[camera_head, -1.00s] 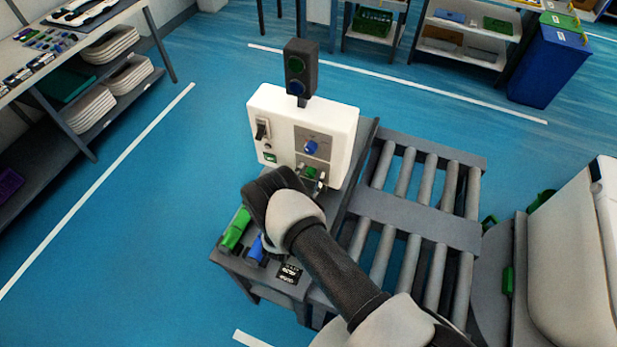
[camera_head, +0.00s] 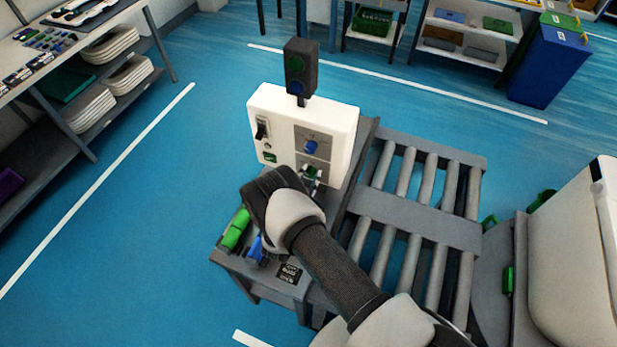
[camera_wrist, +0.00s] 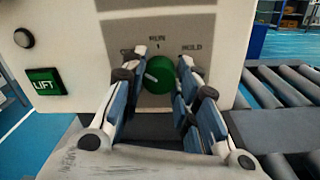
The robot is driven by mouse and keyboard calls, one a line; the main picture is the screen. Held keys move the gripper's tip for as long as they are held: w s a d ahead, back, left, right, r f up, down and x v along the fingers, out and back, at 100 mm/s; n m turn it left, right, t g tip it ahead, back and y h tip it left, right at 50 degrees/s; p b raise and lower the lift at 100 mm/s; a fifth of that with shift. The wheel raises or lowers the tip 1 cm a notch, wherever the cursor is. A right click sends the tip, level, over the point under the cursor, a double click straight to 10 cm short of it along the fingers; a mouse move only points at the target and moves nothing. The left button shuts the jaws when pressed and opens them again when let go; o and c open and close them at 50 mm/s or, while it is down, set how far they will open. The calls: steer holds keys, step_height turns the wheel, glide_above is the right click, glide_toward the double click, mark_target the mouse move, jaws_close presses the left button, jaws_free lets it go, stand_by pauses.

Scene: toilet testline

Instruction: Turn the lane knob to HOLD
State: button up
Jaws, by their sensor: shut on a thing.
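The lane knob is a green round knob (camera_wrist: 160,75) on the white control box (camera_head: 336,118). The wrist view shows a RUN label (camera_wrist: 157,38) above it and a HOLD label (camera_wrist: 191,48) to its upper right. A pale pointer mark on the knob lies toward its left side, not toward HOLD. My gripper (camera_wrist: 157,84) is shut on the knob, with one finger on each side. The fingers hide part of the knob's edges. In the head view, my wrist covers much of the area in front of the knob, and the gripper (camera_head: 313,180) is small there.
The box also carries a blue knob (camera_head: 311,147), a toggle switch (camera_head: 262,129) and a green LIFT label (camera_wrist: 46,82). A dark signal light (camera_head: 301,68) stands on top. A roller conveyor (camera_head: 412,215) lies right. Green (camera_head: 236,230) and blue (camera_head: 257,249) items lie below my wrist.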

steer(key=shift+f+m, duration=0.1)
steer(key=shift+m, duration=0.2)
steer(key=m+b, duration=0.3)
steer(key=m, duration=0.1)
steer(key=shift+f+m+b, duration=0.1)
steer(key=shift+m+b, duration=0.25)
steer(key=shift+m, duration=0.05)
steer(key=m+b, duration=0.4)
steer(key=m, duration=0.2)
steer(key=shift+f, duration=0.1)
steer(key=m+b, duration=0.4)
steer(key=m, duration=0.2)
steer(key=shift+h, duration=0.3)
steer(key=shift+m+b, duration=1.85)
steer(key=shift+m, duration=0.55)
steer(key=o, duration=1.1)
